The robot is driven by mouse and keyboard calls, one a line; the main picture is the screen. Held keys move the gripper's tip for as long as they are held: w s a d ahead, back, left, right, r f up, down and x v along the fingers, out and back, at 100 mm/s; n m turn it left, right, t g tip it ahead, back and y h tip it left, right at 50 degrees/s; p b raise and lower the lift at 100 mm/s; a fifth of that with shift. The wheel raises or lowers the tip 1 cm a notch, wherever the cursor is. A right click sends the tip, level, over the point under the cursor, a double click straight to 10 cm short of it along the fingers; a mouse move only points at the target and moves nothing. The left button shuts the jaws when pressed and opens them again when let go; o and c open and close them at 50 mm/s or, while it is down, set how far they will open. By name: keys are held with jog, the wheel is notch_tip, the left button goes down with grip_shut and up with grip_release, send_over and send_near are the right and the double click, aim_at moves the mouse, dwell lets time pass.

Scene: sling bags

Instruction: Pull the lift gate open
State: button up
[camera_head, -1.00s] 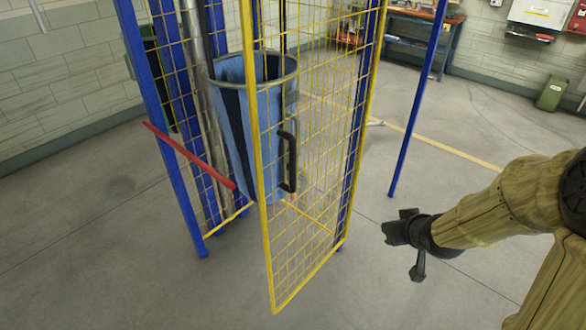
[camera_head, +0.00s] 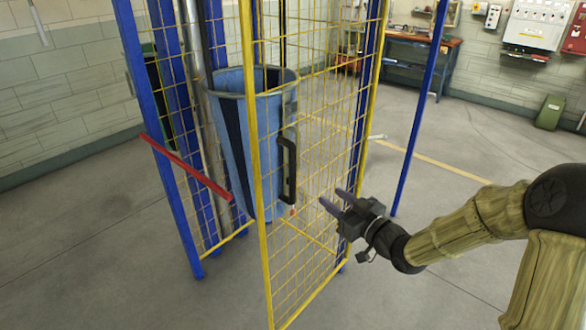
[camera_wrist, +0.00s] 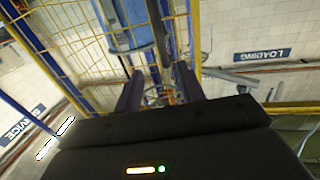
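The lift gate (camera_head: 262,200) is a yellow-framed mesh panel standing ajar, swung out from the blue posts toward me. Its black handle (camera_head: 289,170) is upright on the gate's left side, near the free edge. My gripper (camera_head: 333,203) is in front of the mesh, to the right of the handle and a little below it, apart from it. Its two fingers are spread with nothing between them. In the wrist view the fingers of my gripper (camera_wrist: 160,90) stand apart, with mesh to the left; I cannot make out the handle there.
A blue bin (camera_head: 240,90) stands behind the gate. A red bar (camera_head: 187,168) sticks out at the left from a blue post. Another blue post (camera_head: 425,105) stands to the right of my gripper. The floor in front is clear. A workbench (camera_head: 420,50) is at the back.

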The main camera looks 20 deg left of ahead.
aim_at(295, 169)
jog(key=p+x, duration=0.4)
jog(key=x, duration=1.2)
jog(key=shift+r, duration=0.1)
jog(key=shift+w+a+p, duration=0.35)
jog(key=shift+a, duration=0.1)
jog(key=shift+s, duration=0.1)
grip_shut()
